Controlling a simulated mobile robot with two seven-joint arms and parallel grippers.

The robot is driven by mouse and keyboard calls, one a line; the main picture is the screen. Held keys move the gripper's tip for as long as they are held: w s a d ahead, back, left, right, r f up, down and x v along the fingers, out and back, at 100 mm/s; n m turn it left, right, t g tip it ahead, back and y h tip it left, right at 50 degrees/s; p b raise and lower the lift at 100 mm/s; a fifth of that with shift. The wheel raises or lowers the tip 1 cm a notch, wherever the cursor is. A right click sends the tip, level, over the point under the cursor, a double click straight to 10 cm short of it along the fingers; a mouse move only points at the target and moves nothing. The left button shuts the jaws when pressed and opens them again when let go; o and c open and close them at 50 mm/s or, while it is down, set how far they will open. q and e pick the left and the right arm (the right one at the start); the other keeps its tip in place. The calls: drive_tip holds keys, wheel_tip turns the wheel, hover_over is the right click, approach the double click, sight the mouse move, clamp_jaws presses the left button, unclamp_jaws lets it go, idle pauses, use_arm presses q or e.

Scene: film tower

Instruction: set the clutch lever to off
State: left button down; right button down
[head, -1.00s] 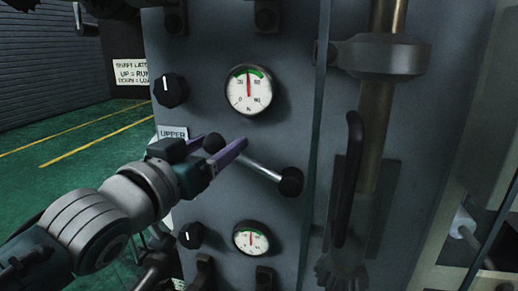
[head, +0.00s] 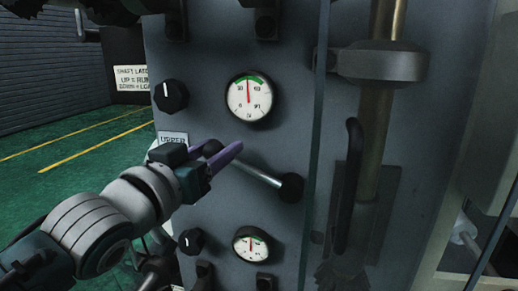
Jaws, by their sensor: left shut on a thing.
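A lever (head: 258,174) with a bright metal rod sits on the grey panel (head: 210,70) in the head view. It slants from a black hub (head: 291,187) at lower right up to a dark ball knob at upper left. My left gripper (head: 222,153) has its purple fingers at the knob end and is shut on it; the fingers partly hide the knob. No label naming this lever as the clutch is readable; a plate reading "UPPER" (head: 172,138) is beside the gripper. My right gripper is not identifiable in view.
A large gauge (head: 250,98) and a dial knob (head: 171,96) are above the lever. A smaller gauge (head: 251,244) and knob (head: 191,241) are below. A black upright handle (head: 348,180) and a brass shaft (head: 374,130) stand to the right. Green floor (head: 70,150) is open at left.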

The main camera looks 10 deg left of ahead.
use_arm(q)
drive_tip(key=shift+a+f, duration=0.1)
drive_tip(key=shift+f, duration=0.25)
drive_tip(key=shift+a+f, duration=0.1)
drive_tip(key=shift+f, duration=0.05)
drive_tip(key=shift+a+f+n+t+b, duration=0.15)
drive_tip(key=shift+a+f+n+b, duration=0.1)
drive_tip(key=shift+f+n+b, duration=0.7)
drive_tip(key=shift+a+f+n+t+b, duration=0.2)
drive_tip(key=shift+a+f+n+b, duration=0.05)
drive_tip(key=shift+f+n+b, duration=0.7)
drive_tip(key=shift+a+f+n+t+b, duration=0.15)
drive_tip(key=shift+a+f+n+b, duration=0.1)
drive_tip(key=shift+f+n+b, duration=0.7)
drive_tip(key=shift+f, duration=0.15)
